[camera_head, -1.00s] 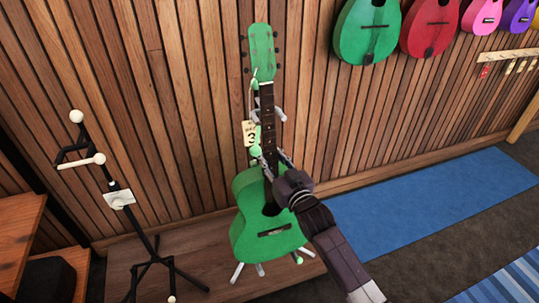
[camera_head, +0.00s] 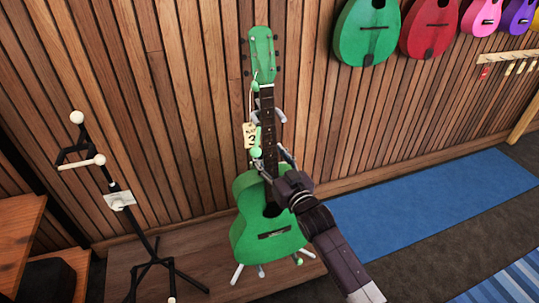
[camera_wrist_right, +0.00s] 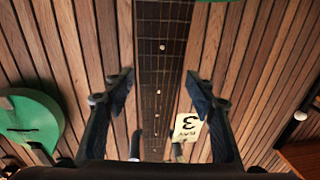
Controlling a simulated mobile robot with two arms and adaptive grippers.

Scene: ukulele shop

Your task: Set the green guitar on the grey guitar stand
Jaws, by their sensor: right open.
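The green guitar (camera_head: 262,208) stands upright, leaning back slightly, in front of the slatted wall. The grey guitar stand (camera_head: 237,276) is behind and under it; its splayed feet show below the body and a hook (camera_head: 281,115) shows beside the neck. Where the body meets the stand is hidden. My right gripper (camera_head: 270,160) is at the lower neck, just above the body. In the right wrist view its open fingers (camera_wrist_right: 160,90) are on either side of the fretboard (camera_wrist_right: 163,55), with gaps on both sides. My left gripper is not in view.
A black stand (camera_head: 145,240) with a white label is on the left of the wooden platform (camera_head: 210,280). A paper tag (camera_head: 250,134) hangs by the neck. Several coloured instruments hang on the wall at upper right. A blue mat (camera_head: 430,205) lies clear on the right.

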